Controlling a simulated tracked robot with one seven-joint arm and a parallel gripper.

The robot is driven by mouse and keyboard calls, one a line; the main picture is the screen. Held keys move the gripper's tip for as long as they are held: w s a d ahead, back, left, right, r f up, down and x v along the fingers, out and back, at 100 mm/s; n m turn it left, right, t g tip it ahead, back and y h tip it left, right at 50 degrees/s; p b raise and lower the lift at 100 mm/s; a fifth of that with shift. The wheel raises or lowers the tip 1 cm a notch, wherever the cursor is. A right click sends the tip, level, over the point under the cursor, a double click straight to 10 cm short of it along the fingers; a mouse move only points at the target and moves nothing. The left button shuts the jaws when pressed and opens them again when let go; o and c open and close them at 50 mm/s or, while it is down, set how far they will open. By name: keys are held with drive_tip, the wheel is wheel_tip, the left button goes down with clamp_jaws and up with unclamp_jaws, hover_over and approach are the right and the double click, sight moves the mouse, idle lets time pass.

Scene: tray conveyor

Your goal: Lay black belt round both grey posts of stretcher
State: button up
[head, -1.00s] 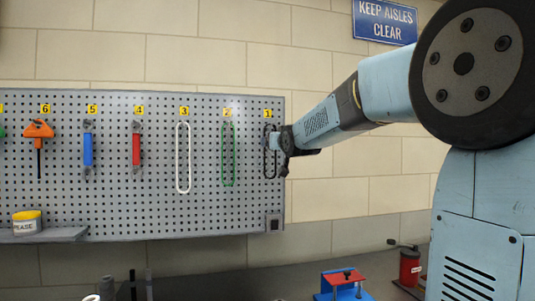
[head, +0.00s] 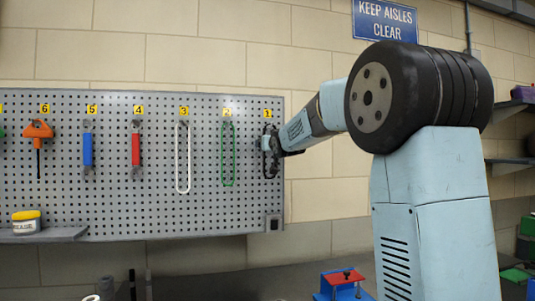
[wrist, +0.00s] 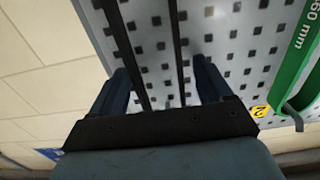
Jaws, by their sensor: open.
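The black belt (head: 271,176) hangs as a long narrow loop under label 1 at the right end of the pegboard. My gripper (head: 268,146) is at the belt's upper part, in front of the board, and hides some of it. In the wrist view my gripper (wrist: 160,70) is open, and both dark strands of the belt (wrist: 178,45) run between its two fingers. The fingers look apart from the strands. Two thin upright posts (head: 148,284) show at the bottom edge; I cannot tell whether they belong to the stretcher.
A green belt (head: 228,155) and a white belt (head: 183,160) hang to the left on the pegboard (head: 205,215). The green belt (wrist: 300,60) is close beside my gripper in the wrist view. A blue and red device (head: 342,284) stands on the bench below.

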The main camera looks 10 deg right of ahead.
drive_tip(key=shift+c, duration=0.2)
drive_tip(key=c, duration=1)
drive_tip(key=shift+r, duration=0.1)
drive_tip(key=r, duration=0.7)
drive_tip(key=shift+s, duration=0.2)
drive_tip(key=shift+s+r, duration=0.3)
drive_tip(key=shift+s, duration=2.95)
drive_tip(key=shift+s+r, duration=0.25)
drive_tip(key=shift+s, duration=3.05)
drive_tip(key=shift+s+r, duration=0.3)
drive_tip(key=shift+s, duration=2.95)
